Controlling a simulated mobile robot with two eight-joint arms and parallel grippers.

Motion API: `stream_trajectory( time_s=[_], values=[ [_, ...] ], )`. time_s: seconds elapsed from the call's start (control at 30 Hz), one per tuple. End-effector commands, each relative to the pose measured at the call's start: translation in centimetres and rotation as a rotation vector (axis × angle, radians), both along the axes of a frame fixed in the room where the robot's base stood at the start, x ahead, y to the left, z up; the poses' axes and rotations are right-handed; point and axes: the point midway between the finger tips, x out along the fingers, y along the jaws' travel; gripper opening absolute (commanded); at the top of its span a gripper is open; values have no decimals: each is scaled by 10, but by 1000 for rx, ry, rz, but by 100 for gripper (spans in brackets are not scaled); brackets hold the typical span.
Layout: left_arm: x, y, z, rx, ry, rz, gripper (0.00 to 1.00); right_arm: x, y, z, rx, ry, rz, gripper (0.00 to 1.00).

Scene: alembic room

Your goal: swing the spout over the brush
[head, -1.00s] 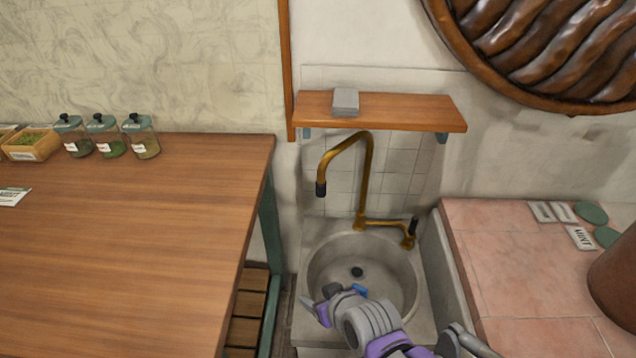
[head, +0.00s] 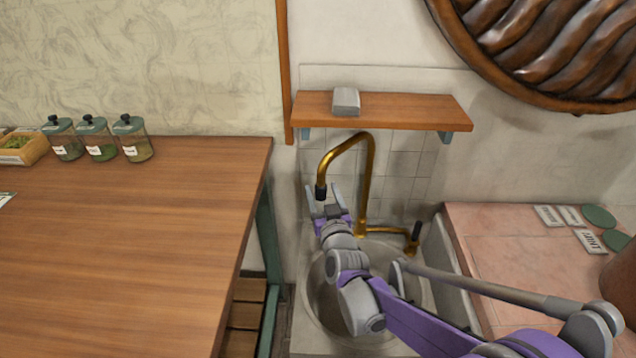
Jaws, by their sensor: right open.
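The brass spout (head: 368,175) rises behind the stone sink (head: 301,303), arches over to the left and ends in a dark nozzle (head: 320,192). Its lever with a dark handle (head: 416,234) is at the lower right. My right gripper (head: 323,191) is open, its two fingers pointing up. In the picture the fingers lie on either side of the nozzle; I cannot tell whether they touch it. I cannot make out the brush; my right arm covers much of the basin. My left gripper is not in view.
A wooden shelf (head: 400,109) with a grey block (head: 346,101) hangs above the spout. A wooden table (head: 130,230) with lidded jars (head: 132,138) stands at the left. A pink tiled counter (head: 520,262) with labels and green discs is at the right.

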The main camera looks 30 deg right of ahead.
Motion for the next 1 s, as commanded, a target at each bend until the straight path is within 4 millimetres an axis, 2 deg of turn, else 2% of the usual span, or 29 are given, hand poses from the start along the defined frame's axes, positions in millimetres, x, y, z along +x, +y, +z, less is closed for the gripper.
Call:
stream_trajectory(
  time_s=[0.1, 0.3, 0.67, 1.0],
  values=[
    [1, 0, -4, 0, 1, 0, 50, 21, -6, -1, -2, 1, 0, 67],
    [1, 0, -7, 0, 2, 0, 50, 42, -11, 0, -1, 1, 1, 67],
    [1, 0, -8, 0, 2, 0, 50, 46, -12, 0, -1, 1, 1, 67],
    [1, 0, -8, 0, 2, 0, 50, 46, -12, 0, -1, 1, 1, 6]
  ],
)
